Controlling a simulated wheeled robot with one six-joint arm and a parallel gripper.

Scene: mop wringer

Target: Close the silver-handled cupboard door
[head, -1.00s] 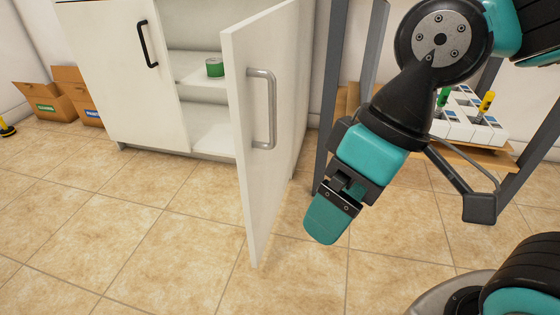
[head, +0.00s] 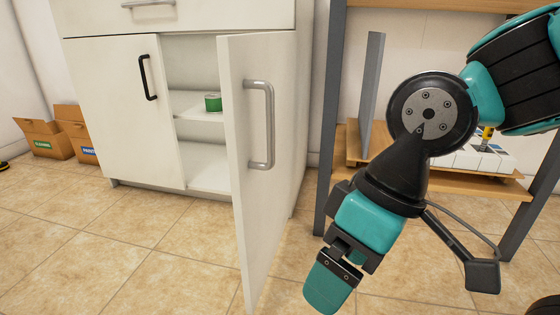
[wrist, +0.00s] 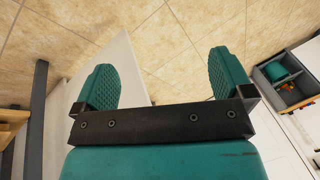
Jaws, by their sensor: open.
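The silver-handled cupboard door (head: 240,190) is white and stands wide open, swung out toward me from the right side of the cupboard (head: 112,110). Its silver handle (head: 270,125) is on the face turned to the right. My gripper (head: 325,290) is low, to the right of the door, pointing down. In the wrist view my gripper (wrist: 168,82) shows two teal fingers spread apart with floor tiles between them. A white panel edge, seemingly the door (wrist: 122,70), lies behind the left finger. I cannot tell whether they touch.
A green tin (head: 212,103) stands on the cupboard shelf. The left door with a black handle (head: 149,77) is shut. Cardboard boxes (head: 62,138) stand at the left. A grey-posted shelf rack (head: 328,110) is at the right. Tiled floor in front is clear.

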